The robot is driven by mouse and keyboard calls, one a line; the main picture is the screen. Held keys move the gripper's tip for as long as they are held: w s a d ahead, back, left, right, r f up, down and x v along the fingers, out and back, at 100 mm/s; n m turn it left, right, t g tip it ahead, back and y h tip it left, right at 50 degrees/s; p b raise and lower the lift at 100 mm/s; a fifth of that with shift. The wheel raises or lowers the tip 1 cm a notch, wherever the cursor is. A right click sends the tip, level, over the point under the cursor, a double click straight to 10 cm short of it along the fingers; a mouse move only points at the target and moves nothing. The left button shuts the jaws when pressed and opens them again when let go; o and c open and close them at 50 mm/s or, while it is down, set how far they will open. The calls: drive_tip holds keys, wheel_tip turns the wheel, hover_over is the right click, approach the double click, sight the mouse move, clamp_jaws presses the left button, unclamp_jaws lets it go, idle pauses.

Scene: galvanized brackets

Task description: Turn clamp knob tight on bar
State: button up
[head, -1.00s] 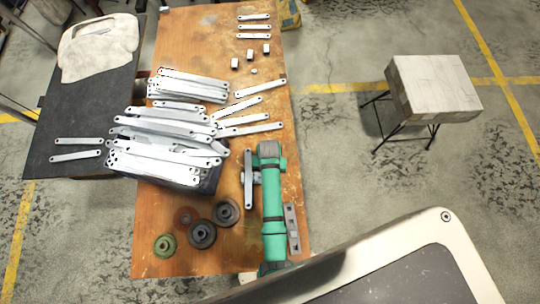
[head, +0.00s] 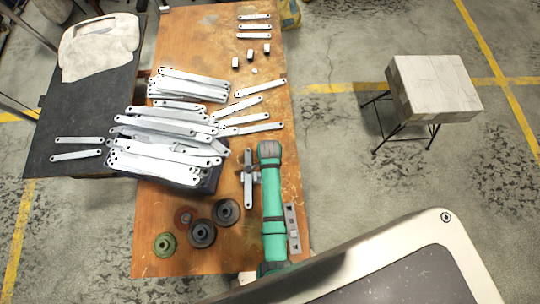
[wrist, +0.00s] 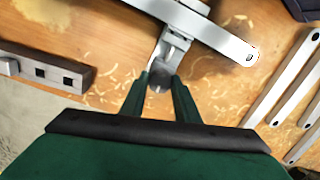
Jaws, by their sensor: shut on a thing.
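A pale metal bar (head: 248,192) lies on the orange workbench beside my green arm, and in the wrist view it (wrist: 215,30) crosses the top. A small grey clamp (wrist: 172,48) sits at the bar's edge, with its rounded knob (wrist: 159,78) toward me. My gripper (wrist: 160,86) has its two green fingers shut on the knob, one on each side. The fingers hide part of the knob. In the head view my arm covers most of the gripper, and the clamp is too small to read clearly.
A dark block with square holes (wrist: 45,70) lies left of the gripper in the wrist view, near the bench edge. Piled brackets (head: 165,150) fill the bench's left-middle. Round discs (head: 202,233) lie in front. Bare wood surrounds the clamp.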

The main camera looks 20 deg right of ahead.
drive_tip(key=o, duration=0.9)
drive_tip(key=shift+m, duration=0.4)
drive_tip(key=shift+r, duration=0.1)
drive_tip(key=shift+w+r, duration=0.15)
drive_tip(key=shift+r, duration=2.55)
drive_tip(key=shift+d+r, duration=0.1)
drive_tip(key=shift+r, duration=0.1)
